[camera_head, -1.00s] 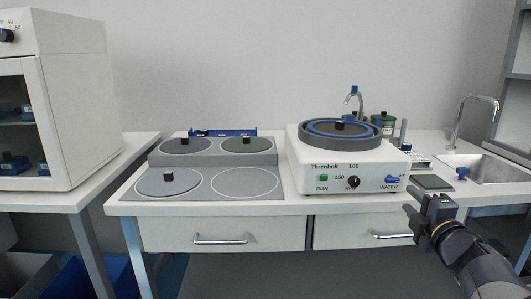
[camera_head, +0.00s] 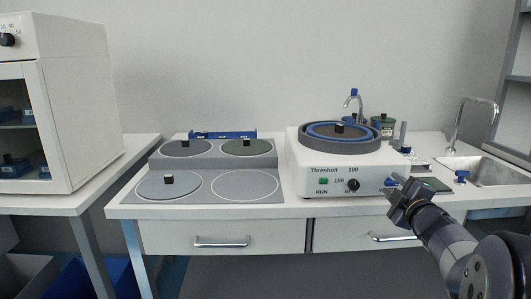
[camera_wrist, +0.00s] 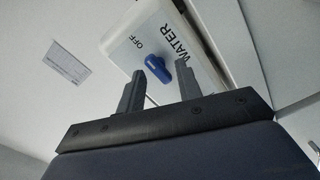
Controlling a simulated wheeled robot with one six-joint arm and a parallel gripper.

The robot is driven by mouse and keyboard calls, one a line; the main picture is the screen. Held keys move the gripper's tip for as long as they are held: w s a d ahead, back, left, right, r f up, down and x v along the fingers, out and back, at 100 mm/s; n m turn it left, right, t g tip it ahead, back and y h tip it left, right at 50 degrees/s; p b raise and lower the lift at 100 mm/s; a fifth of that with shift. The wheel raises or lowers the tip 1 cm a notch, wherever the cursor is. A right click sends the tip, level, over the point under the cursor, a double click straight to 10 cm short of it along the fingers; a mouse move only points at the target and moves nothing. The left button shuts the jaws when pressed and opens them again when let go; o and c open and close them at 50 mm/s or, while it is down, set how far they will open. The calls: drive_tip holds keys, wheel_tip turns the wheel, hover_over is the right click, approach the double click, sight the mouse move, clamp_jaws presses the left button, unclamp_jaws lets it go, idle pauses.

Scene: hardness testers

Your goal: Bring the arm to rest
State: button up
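My gripper (camera_head: 393,187) is in front of the lower right corner of the white polishing machine (camera_head: 317,178), close to its blue WATER knob (camera_head: 390,182). In the wrist view my gripper (camera_wrist: 158,72) has its two fingers spread apart with nothing between them. The blue water knob (camera_wrist: 185,73) shows beyond the fingertips, near the right finger, beside the words OFF and WATER. I cannot tell whether a finger touches it.
The grey plate rack (camera_head: 213,188) with several discs lies left of the machine. A sink (camera_head: 485,170) with a tall faucet is at the right. Drawer handles (camera_head: 390,237) jut from the bench front. A white cabinet (camera_head: 85,110) stands at far left.

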drive_tip(key=m+p, duration=0.1)
drive_tip(key=m, duration=0.1)
drive_tip(key=m+p, duration=0.1)
drive_tip(key=m, duration=0.1)
drive_tip(key=m+p, duration=0.2)
drive_tip(key=shift+r, duration=0.25)
drive_tip(key=m+p, duration=0.4)
drive_tip(key=m, duration=0.3)
drive_tip(key=shift+d, duration=0.15)
drive_tip(key=shift+s+m, duration=0.2)
drive_tip(key=shift+m, duration=0.2)
drive_tip(key=shift+s+d+f, duration=0.1)
drive_tip(key=shift+s, duration=1.15)
